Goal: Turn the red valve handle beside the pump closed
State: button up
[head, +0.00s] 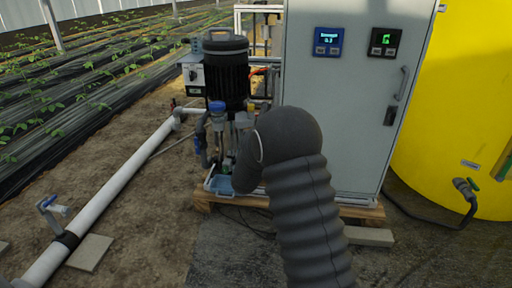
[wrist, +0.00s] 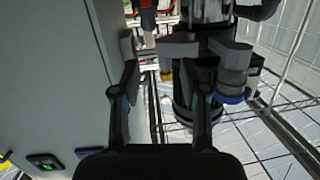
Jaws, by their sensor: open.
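The black pump motor (head: 227,78) stands left of the grey cabinet in the head view. A small orange-red piece (head: 258,71) shows in the gap between them. It may be the red valve handle, but it is too small to be sure. In the wrist view, small red parts (wrist: 168,6) show at the top edge, beyond the fingers. My gripper (wrist: 160,62) is open and empty in the wrist view, with the cabinet to its left and dark pump parts to its right. In the head view my arm hides the gripper.
The grey cabinet (head: 342,100) stands on a wooden pallet (head: 360,211). A yellow tank (head: 455,110) is at the right. Bare soil lies between the pipe and pallet.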

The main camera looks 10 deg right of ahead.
notch_tip(320, 180, down, 8)
jog(key=w+t+h, duration=0.1)
jog(key=w+h, duration=0.1)
jog(key=shift+m, duration=0.3)
jog(key=x, duration=0.9)
jog(key=d+b+x, duration=0.1)
jog(key=x, duration=0.3)
jog(key=shift+w+r, duration=0.15)
jog(key=shift+r, duration=0.2)
grip_shut()
